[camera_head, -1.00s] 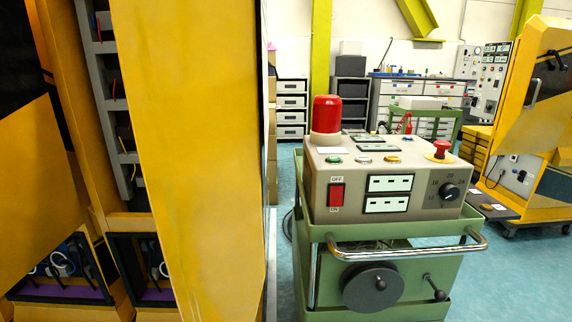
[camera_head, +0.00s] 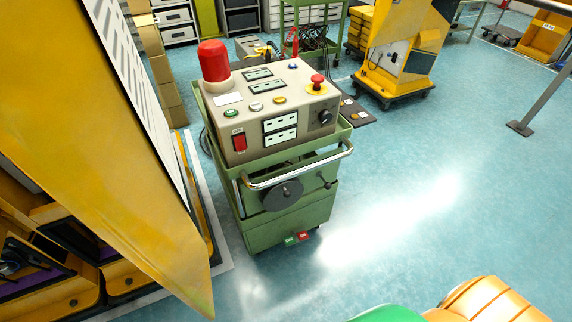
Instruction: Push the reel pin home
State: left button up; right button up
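The green cart (camera_head: 288,218) stands left of the middle of the head view with a beige control box on top. A dark round reel (camera_head: 282,195) is on the cart's front, below the chrome handle (camera_head: 300,168). A small crank or pin with a dark knob (camera_head: 328,183) sticks out to the right of the reel. I cannot tell whether it is the reel pin or how far in it sits. Neither of my grippers shows in the view.
A tall yellow panel (camera_head: 95,150) fills the left side, close to the cart. A red beacon (camera_head: 213,62) stands on the control box. A yellow machine (camera_head: 402,45) on wheels stands behind. Orange and green rounded shapes (camera_head: 490,300) show at the bottom right. The blue floor right of the cart is clear.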

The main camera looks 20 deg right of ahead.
aim_at(328, 185)
jog(key=z, duration=1.2)
